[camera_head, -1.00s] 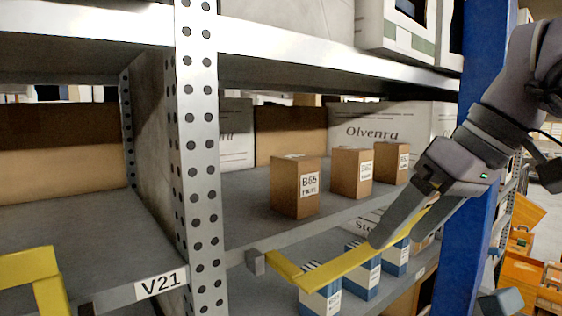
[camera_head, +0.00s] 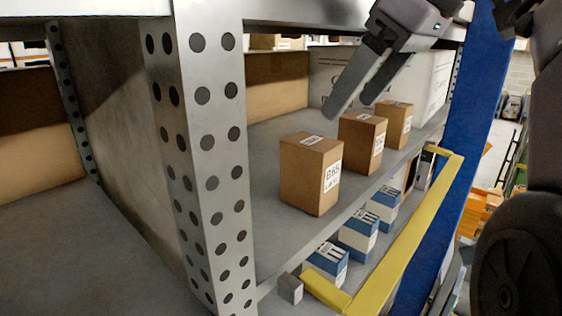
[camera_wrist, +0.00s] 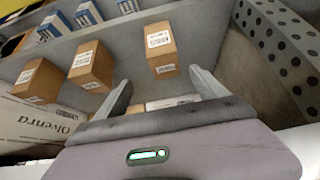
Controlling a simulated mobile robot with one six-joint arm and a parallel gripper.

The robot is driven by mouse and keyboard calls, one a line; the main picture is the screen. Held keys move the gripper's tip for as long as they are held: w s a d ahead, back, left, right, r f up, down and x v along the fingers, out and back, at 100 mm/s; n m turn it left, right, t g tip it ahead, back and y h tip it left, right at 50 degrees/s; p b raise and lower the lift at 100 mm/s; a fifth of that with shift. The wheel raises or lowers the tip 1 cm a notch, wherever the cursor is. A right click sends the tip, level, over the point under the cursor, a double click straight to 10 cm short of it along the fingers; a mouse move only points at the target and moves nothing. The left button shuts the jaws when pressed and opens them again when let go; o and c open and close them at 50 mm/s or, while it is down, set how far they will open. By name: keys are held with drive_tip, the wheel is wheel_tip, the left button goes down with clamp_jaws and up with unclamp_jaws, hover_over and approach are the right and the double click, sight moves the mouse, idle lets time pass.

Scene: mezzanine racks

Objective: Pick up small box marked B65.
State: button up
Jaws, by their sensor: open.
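The small brown box marked B65 (camera_head: 310,174) stands upright on the grey shelf, nearest the perforated post. Its white label faces right in the head view. In the wrist view the B65 box (camera_wrist: 160,50) stands ahead, between the lines of the two fingers and apart from them. My gripper (camera_head: 352,98) is open and empty, above and behind the row of boxes in the head view. Its two fingers also show in the wrist view (camera_wrist: 160,88).
Two similar brown boxes (camera_head: 362,142) (camera_head: 396,124) stand right of B65. Blue-white boxes (camera_head: 358,234) stand on the shelf below, behind a yellow rail (camera_head: 408,240). A perforated post (camera_head: 207,140) rises at left. The upper shelf edge (camera_head: 300,22) is close above my gripper.

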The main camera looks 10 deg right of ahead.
sight(327, 143)
drive_tip(key=f, duration=0.3)
drive_tip(key=a+f, duration=0.1)
drive_tip(key=shift+w+f, duration=0.2)
drive_tip(key=shift+f, duration=0.2)
drive_tip(key=x, duration=0.3)
drive_tip(key=w+x, duration=0.1)
drive_tip(key=x, duration=0.1)
drive_tip(key=shift+a, duration=0.2)
drive_tip(key=shift+w+a+f, duration=0.15)
drive_tip(key=shift+a+f, duration=0.05)
drive_tip(key=shift+f, duration=0.35)
drive_tip(key=w+a+f, duration=0.2)
drive_tip(key=f, duration=0.1)
drive_tip(key=shift+a, duration=0.15)
drive_tip(key=shift+w+a+f, duration=0.1)
drive_tip(key=shift+w+f, duration=0.1)
drive_tip(key=shift+f, duration=0.05)
drive_tip(key=shift+s, duration=0.15)
drive_tip(key=shift+c, duration=0.6)
drive_tip(key=shift+s+d+r, duration=0.1)
drive_tip(key=shift+d, duration=0.15)
drive_tip(key=c, duration=0.4)
drive_tip(key=shift+a, duration=0.1)
drive_tip(key=c, duration=1.1)
drive_tip(key=shift+c, duration=0.2)
